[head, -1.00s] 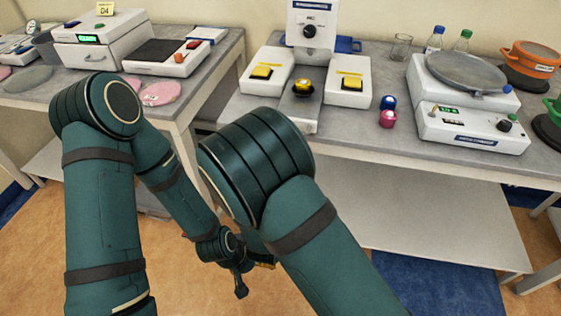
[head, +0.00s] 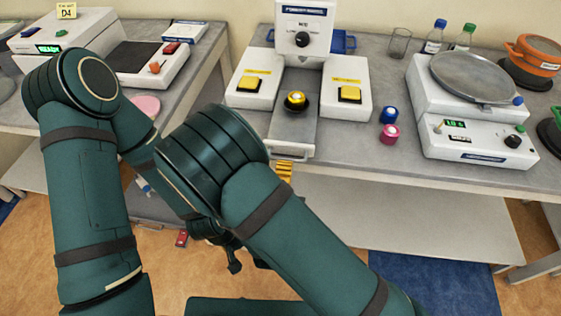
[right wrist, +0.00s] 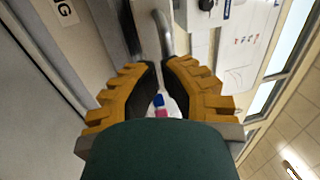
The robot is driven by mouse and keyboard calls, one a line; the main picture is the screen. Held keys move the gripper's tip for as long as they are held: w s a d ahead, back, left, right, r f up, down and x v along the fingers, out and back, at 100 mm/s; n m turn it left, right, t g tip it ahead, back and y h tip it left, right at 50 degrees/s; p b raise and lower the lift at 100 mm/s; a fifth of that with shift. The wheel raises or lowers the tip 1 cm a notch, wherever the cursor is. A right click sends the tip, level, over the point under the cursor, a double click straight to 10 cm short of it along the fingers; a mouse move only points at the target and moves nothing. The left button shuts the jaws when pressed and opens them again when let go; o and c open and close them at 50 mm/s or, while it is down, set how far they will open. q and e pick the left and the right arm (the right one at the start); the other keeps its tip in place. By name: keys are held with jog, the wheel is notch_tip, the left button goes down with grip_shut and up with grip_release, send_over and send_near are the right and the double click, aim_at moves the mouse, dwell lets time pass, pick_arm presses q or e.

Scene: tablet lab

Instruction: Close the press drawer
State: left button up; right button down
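The press (head: 306,40) stands on the middle bench, and its drawer (head: 292,133) is pulled out toward me. A yellow and black round piece (head: 295,101) sits on the drawer. The yellow fingers of my right gripper (head: 284,170) show just below the drawer's front end; my arm hides the rest. In the right wrist view my right gripper (right wrist: 159,66) is partly open, with a narrow gap between its fingertips. A grey metal bar (right wrist: 164,35) lies just beyond the tips. My left forearm runs behind my right arm, and my left fingers are hidden.
Yellow-button blocks (head: 256,86) and (head: 349,88) flank the drawer. Blue (head: 388,115) and pink (head: 389,134) pieces stand to its right, near a scale (head: 473,145). The bench's front edge is close to my right gripper. A red item (head: 181,238) lies on the floor.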

aim_at(288, 152)
jog(key=shift+w, duration=0.15)
dwell(0.3)
jog(key=x, duration=0.1)
jog(key=b+x, duration=0.1)
jog(key=x, duration=0.1)
jog(key=shift+w+d+f+b, duration=0.1)
jog(key=shift+w+f+b, duration=0.2)
jog(key=shift+b, duration=0.05)
jog(key=shift+w+d+r, duration=0.1)
